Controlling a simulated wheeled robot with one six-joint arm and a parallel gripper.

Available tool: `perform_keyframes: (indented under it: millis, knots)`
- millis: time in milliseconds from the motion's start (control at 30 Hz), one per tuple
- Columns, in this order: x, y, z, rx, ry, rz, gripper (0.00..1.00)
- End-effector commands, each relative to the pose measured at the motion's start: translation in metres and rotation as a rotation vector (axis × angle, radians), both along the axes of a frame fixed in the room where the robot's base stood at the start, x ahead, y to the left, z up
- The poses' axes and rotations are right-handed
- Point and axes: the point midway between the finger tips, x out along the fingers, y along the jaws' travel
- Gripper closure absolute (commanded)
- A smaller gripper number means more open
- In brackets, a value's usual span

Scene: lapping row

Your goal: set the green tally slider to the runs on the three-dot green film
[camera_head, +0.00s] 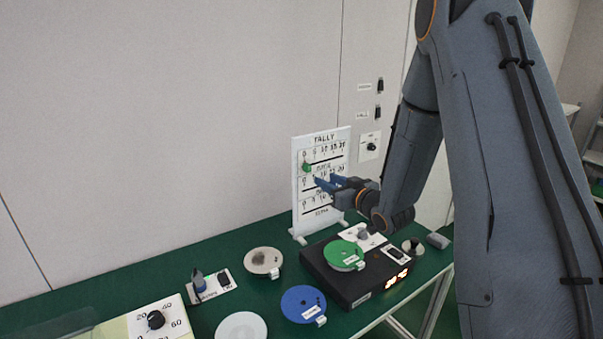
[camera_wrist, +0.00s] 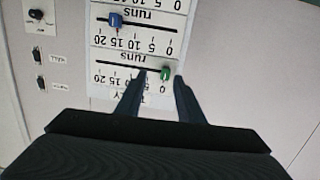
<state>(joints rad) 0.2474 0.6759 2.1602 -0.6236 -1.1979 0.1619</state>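The white tally board (camera_head: 297,205) stands upright at the back of the bench, with several slider rows. The green slider (camera_head: 306,168) is on its top row; in the wrist view, which shows the board upside down, the green slider (camera_wrist: 166,72) sits at the 0 end of its scale. My gripper (camera_head: 322,183) is in front of the board. In the wrist view my gripper (camera_wrist: 159,80) is open, with the green slider between and just beyond the fingertips, nearer the right finger. A green disc (camera_head: 340,252) lies on the black box; its dots are too small to read.
The black box (camera_head: 330,280) has a lit orange display, too small to read. A blue slider (camera_wrist: 116,20) is on the board's neighbouring row. A blue disc (camera_head: 298,300), a grey disc (camera_head: 262,260) and a white disc (camera_head: 240,328) lie on the green bench. Wall switches (camera_head: 379,86) are right of the board.

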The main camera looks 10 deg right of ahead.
Motion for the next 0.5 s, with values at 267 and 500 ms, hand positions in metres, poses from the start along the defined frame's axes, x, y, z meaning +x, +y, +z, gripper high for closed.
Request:
perform_keyframes:
  millis: [267, 500]
  knots:
    - [0.006, 0.003, 0.006, 0.058, -0.109, 0.06, 0.66]
    - [0.036, 0.017, 0.007, 0.059, -0.108, 0.061, 0.66]
